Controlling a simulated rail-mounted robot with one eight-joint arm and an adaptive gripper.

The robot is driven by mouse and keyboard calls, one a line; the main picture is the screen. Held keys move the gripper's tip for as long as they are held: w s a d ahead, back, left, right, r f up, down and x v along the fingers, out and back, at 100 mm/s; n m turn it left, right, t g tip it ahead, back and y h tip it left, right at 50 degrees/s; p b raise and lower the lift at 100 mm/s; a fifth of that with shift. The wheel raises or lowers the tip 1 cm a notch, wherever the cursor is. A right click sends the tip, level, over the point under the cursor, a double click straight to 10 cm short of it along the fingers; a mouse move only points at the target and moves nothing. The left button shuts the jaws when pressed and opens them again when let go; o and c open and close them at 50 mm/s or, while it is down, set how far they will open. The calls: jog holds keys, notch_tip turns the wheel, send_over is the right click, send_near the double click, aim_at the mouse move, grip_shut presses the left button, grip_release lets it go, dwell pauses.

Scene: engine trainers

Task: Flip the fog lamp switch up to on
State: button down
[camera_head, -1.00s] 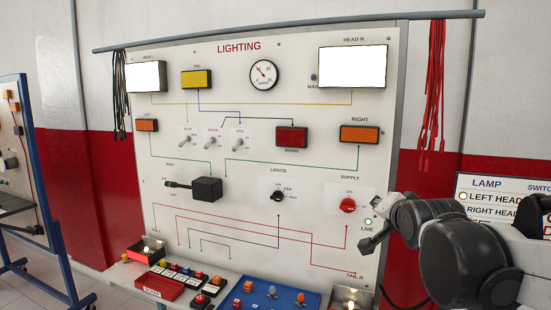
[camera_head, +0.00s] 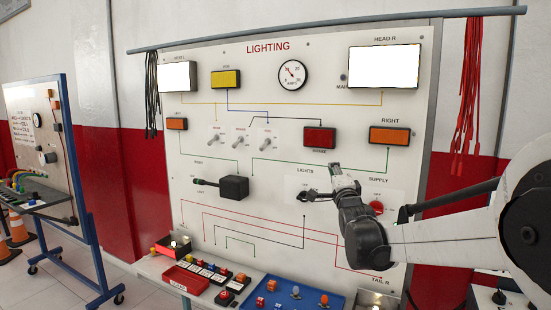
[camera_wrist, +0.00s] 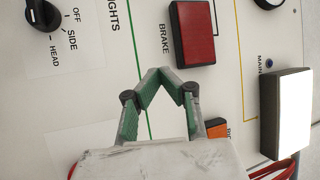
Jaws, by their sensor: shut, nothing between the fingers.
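Three small toggle switches stand in a row on the lighting board. A blue wire runs from the yellow lamp (camera_head: 226,79) to the rightmost toggle, which appears to be the fog lamp switch (camera_head: 265,141). Its lever seems to point down, but it is small and its label is hard to read. My gripper (camera_head: 335,168) is in front of the board, right of and lower than that toggle and below the red brake lamp (camera_head: 319,138). In the wrist view my gripper (camera_wrist: 178,76) has its green-padded fingers shut and empty. The brake lamp also shows there (camera_wrist: 193,33); the toggles do not.
The black lights knob (camera_head: 307,195) is just left of my wrist, and the red supply knob (camera_head: 376,208) is to its right. A black lever box (camera_head: 234,188) sits lower left. A table with a red tray (camera_head: 188,279) and blue tray (camera_head: 318,296) stands below.

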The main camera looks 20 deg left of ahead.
aim_at(264, 146)
jog(key=a+f+m+t+y, duration=0.1)
jog(key=a+f+y, duration=0.3)
jog(key=a, duration=0.4)
jog(key=a+f+m+y, duration=0.1)
jog(key=a+f+y, duration=0.3)
jog(key=a, duration=0.4)
jog(key=shift+a+f+m+t, duration=0.3)
jog(key=shift+a+m+t, duration=0.1)
jog(key=shift+w, duration=0.15)
jog(key=x, duration=1)
jog(key=shift+r+p, duration=0.15)
jog(key=shift+p, duration=0.15)
jog(key=shift+s+a+r, duration=0.25)
jog(key=shift+a+r, duration=0.5)
jog(key=shift+a, duration=0.25)
jog(key=shift+a+r, duration=0.4)
jog(key=shift+r, duration=0.05)
